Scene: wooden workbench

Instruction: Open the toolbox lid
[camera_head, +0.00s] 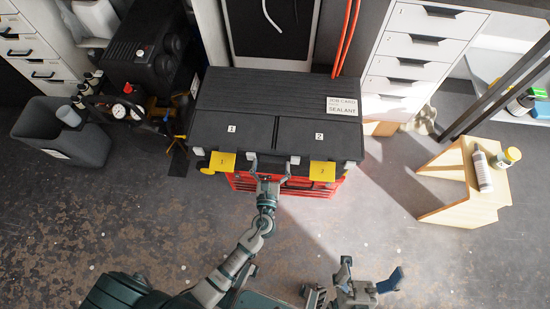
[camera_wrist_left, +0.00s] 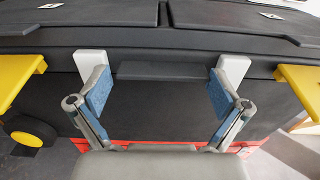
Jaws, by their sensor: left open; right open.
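The toolbox has a black lid (camera_head: 270,95) with panels marked 1 and 2, and the lid is shut over a red lower body (camera_head: 285,187). My left gripper (camera_head: 267,162) is at the middle of the toolbox's front edge. In the left wrist view my left gripper (camera_wrist_left: 157,95) is open, with its blue-padded fingers on either side of a dark ledge (camera_wrist_left: 162,71) below the lid's edge. I cannot tell whether the fingers touch the front. My right gripper (camera_head: 368,288) is open and empty at the bottom of the head view, away from the toolbox.
Yellow latches (camera_head: 222,162) and (camera_head: 322,171) stick out at the toolbox front. A wooden stool (camera_head: 468,180) with a bottle (camera_head: 482,170) stands at the right. A grey bin (camera_head: 65,150) and a compressor are at the left. The floor in front is clear.

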